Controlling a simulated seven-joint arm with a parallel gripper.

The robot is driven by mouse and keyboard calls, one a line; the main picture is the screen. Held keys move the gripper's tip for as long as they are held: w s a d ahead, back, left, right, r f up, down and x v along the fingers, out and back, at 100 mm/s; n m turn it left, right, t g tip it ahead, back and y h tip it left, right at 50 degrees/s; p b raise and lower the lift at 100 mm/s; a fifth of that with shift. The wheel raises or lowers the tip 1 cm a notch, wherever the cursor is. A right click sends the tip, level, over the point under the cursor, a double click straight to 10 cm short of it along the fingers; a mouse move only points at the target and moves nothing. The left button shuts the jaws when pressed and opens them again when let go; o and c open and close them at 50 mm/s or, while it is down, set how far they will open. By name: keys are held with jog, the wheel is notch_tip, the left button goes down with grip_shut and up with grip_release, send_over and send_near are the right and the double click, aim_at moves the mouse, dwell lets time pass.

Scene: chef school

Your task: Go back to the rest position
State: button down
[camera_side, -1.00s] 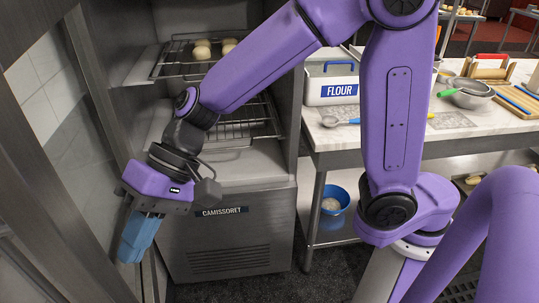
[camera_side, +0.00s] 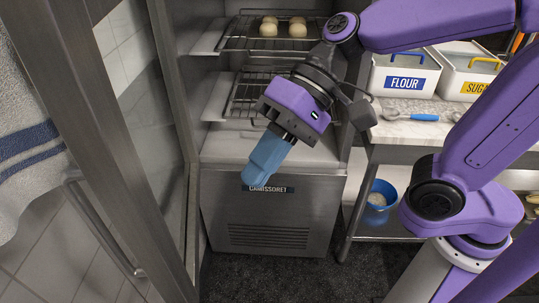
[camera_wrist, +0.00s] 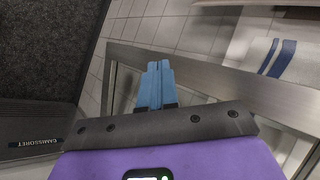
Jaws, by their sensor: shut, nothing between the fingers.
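My gripper (camera_side: 262,172) hangs in front of the open fridge cabinet in the side view, its blue fingers pointing down and slightly left. In the wrist view the two blue fingers (camera_wrist: 158,66) lie against each other, shut and empty. The gripper is in front of the cabinet's lower front panel, close to the name plate (camera_side: 270,189) in the picture. No object is held.
The open cabinet door (camera_side: 112,150) with its handle (camera_side: 138,272) stands at the left. Racks (camera_side: 270,43) inside the cabinet hold several dough balls (camera_side: 268,29). At the right are a counter (camera_side: 405,133), a flour bin (camera_side: 403,72) and a blue bucket (camera_side: 381,193).

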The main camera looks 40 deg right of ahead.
jog(key=s+d+f+n+h, duration=0.3)
jog(key=d+n, duration=0.1)
jog(key=d, duration=0.4)
jog(key=s+d+f+n+h, duration=0.3)
jog(key=d+f+n, duration=0.1)
jog(key=d, duration=0.5)
jog(key=s+d+f+n+h, duration=0.2)
jog(key=d+f+n+h, duration=0.1)
jog(key=d, duration=0.6)
jog(key=shift+s+f+n, duration=0.35)
jog(key=shift+s+n, duration=0.05)
jog(key=shift+n, duration=0.3)
dwell(1.0)
